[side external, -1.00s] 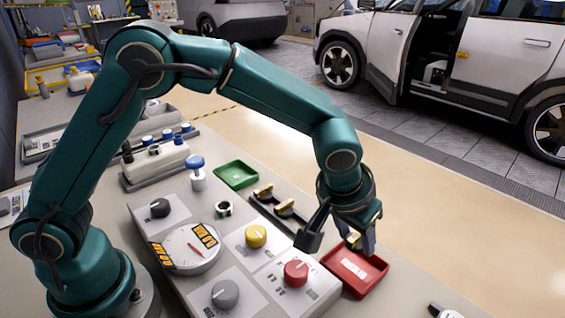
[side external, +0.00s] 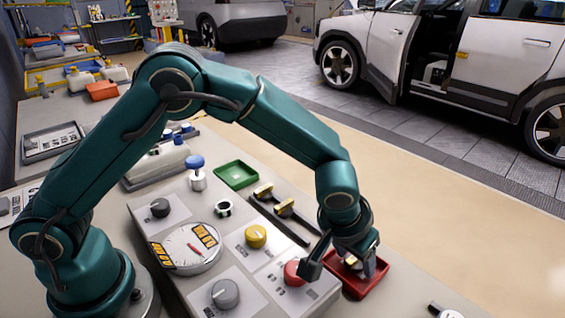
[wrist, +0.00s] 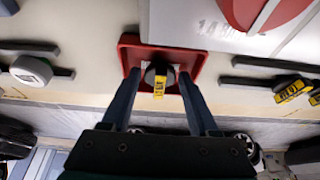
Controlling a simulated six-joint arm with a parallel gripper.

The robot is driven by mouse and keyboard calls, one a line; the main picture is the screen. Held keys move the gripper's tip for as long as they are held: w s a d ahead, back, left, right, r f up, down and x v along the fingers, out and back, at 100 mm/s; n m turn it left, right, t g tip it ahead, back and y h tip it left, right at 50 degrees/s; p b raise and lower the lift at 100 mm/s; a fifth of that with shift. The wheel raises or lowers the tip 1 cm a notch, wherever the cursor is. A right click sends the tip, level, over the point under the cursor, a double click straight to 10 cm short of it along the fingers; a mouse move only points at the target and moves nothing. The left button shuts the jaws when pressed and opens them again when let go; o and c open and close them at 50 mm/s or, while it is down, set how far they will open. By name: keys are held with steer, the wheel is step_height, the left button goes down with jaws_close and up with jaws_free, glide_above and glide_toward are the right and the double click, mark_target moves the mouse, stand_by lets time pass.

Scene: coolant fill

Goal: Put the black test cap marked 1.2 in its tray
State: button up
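The black test cap (wrist: 158,76) with a yellow marked strip sits inside the red tray (wrist: 198,62) in the wrist view; its marking is too small to read for certain. In the side view the red tray (side external: 380,270) is at the front right of the bench, with the cap's yellow top partly hidden by my gripper. My gripper (wrist: 160,78) reaches down into the tray with one finger on each side of the cap. Narrow gaps show between the fingers and the cap, so it looks open around it.
Two black caps with yellow tops (side external: 275,200) lie on dark holders beside the panel. The panel has a red knob (side external: 294,272), a yellow knob (side external: 256,236) and a gauge (side external: 185,248), close to my wrist. A green tray (side external: 236,175) stands farther back.

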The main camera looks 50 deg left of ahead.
steer(key=shift+r, duration=0.25)
steer(key=v, duration=1.1)
steer(key=s+a+r, duration=0.6)
steer(key=a, duration=0.4)
steer(key=s+a+f+t, duration=0.1)
steer(key=s+a+f, duration=0.1)
steer(key=s+a, duration=0.3)
steer(key=shift+s, duration=1.9)
